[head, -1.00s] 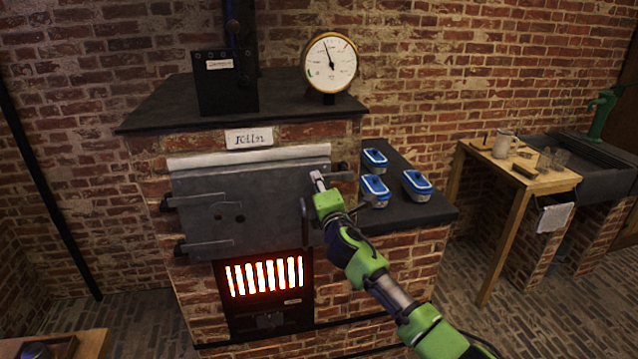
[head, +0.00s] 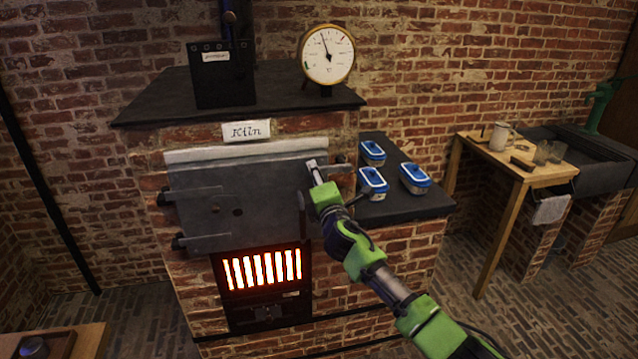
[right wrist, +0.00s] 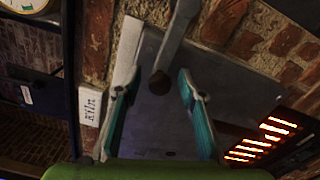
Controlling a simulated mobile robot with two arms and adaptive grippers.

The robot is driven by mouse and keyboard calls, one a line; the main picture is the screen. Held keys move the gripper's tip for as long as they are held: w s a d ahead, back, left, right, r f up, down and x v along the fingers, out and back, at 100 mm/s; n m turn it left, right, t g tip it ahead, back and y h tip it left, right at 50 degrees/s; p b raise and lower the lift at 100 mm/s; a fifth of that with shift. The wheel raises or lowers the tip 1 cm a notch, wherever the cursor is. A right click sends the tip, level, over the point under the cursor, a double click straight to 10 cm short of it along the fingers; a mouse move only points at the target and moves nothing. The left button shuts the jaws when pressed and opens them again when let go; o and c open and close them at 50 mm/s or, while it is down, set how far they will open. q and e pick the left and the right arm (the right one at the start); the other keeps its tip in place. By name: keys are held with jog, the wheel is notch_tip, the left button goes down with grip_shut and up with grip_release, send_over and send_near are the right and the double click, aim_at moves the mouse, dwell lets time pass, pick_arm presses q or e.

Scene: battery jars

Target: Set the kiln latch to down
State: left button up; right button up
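The kiln (head: 330,131) is brick with a dark top and a grey metal door (head: 240,205). In the right wrist view the latch, a grey bar (right wrist: 177,42) with a dark round knob (right wrist: 159,82), reaches over the door from its latch side. Judged by the turned Kiln sign, the bar lies roughly level. My right gripper (head: 312,165) is at the door's upper right in the head view, hiding much of the latch. In the wrist view its teal fingers (right wrist: 160,95) are open either side of the knob, with gaps visible. My left gripper is not in view.
A glowing grate (head: 262,269) is below the door. A dark side shelf (head: 400,205) right of the kiln carries blue-lidded jars (head: 415,178). A gauge (head: 327,54) stands on top. A wooden table (head: 515,165) is farther right.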

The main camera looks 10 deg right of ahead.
jog(key=s+d, duration=0.1)
jog(key=s, duration=1.1)
jog(key=shift+w, duration=0.1)
jog(key=s+d+f+m+g, duration=0.2)
jog(key=s+f, duration=0.1)
jog(key=f, duration=0.9)
jog(key=s+d+f+m+g+h, duration=0.1)
jog(key=s+d+f+m+g, duration=0.15)
jog(key=f, duration=0.95)
jog(key=s+d+f+m+g, duration=0.2)
jog(key=s+f+m, duration=0.1)
jog(key=f, duration=0.9)
jog(key=s+d+f+m+g, duration=0.3)
jog(key=s+f+m+g, duration=0.15)
jog(key=s+f, duration=1.35)
jog(key=s+f+m+g, duration=0.2)
jog(key=s+f, duration=0.3)
jog(key=s, duration=0.7)
jog(key=s+d+f+m+g, duration=0.1)
jog(key=s+f, duration=0.4)
jog(key=s, duration=0.7)
jog(key=s+d+f+m+g, duration=0.1)
jog(key=s+f+m+g, duration=0.2)
jog(key=s, duration=1)
notch_tip(320, 180, down, 3)
jog(key=shift+r+m+h, duration=0.2)
jog(key=shift+m+h, duration=0.1)
jog(key=shift+m, duration=0.5)
